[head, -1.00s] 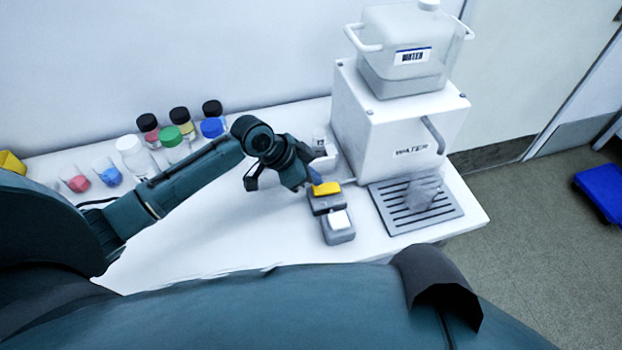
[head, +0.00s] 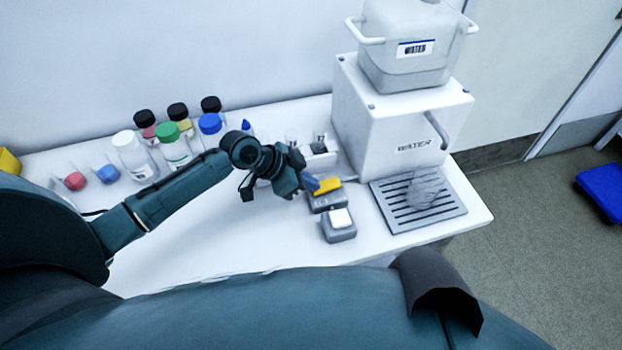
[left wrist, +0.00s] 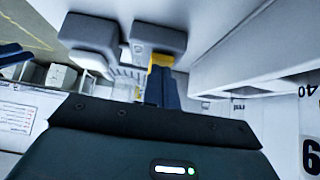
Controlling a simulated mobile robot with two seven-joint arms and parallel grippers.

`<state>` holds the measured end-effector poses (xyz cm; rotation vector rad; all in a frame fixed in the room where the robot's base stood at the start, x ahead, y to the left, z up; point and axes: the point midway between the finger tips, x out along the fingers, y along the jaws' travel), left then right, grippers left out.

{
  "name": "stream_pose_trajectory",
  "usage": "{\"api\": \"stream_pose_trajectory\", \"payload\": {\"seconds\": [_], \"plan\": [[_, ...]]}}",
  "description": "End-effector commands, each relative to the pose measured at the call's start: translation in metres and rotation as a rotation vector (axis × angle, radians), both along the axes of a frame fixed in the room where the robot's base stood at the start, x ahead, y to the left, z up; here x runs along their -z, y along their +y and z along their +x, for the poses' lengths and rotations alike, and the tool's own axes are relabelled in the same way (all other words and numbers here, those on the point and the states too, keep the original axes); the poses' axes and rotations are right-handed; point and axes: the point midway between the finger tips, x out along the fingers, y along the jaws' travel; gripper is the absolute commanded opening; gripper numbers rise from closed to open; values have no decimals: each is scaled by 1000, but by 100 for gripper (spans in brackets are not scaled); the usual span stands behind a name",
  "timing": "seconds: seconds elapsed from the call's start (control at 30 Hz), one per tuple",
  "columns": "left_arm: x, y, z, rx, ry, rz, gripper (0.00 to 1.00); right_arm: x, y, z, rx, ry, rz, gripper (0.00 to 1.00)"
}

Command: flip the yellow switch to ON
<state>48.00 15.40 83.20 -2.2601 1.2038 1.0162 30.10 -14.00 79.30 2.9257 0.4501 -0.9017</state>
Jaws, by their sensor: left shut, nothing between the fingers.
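The yellow switch (head: 327,187) sits on a small grey box (head: 328,203) on the white bench. My left gripper (head: 313,184) is shut and empty, with its bluish fingertips right at the left side of the yellow switch. In the left wrist view the shut fingers (left wrist: 162,90) point at the yellow switch (left wrist: 161,60), covering part of it; I cannot tell whether they touch. Any ON marking is too small to read, and I cannot tell the switch's position. My right gripper is not in view.
A second grey box with a white switch (head: 341,218) stands just in front. The white water dispenser (head: 400,130) and its slatted drip tray (head: 440,220) are to the right. Several capped bottles (head: 174,150) stand at the back left. The bench's front middle is clear.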

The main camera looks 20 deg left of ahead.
Motion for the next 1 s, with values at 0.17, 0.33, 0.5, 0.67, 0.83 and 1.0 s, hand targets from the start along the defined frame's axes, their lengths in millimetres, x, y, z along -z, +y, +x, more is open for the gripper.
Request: {"api": "stream_pose_trajectory", "payload": {"seconds": [0.17, 0.33, 0.5, 0.67, 0.83, 1.0], "plan": [[-5, 0, 0, 0, 1, 1, 0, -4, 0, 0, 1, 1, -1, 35], [-14, 0, 0, 0, 1, 1, 0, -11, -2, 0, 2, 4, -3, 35], [-17, 0, 0, 1, 1, 0, 0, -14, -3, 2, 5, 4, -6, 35], [-16, 0, 0, 0, 1, 1, 0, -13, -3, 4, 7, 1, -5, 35], [-16, 0, 0, 1, 1, 0, 0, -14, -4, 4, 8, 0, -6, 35], [-26, -1, 0, 0, 0, 0, 0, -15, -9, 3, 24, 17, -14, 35]]}}
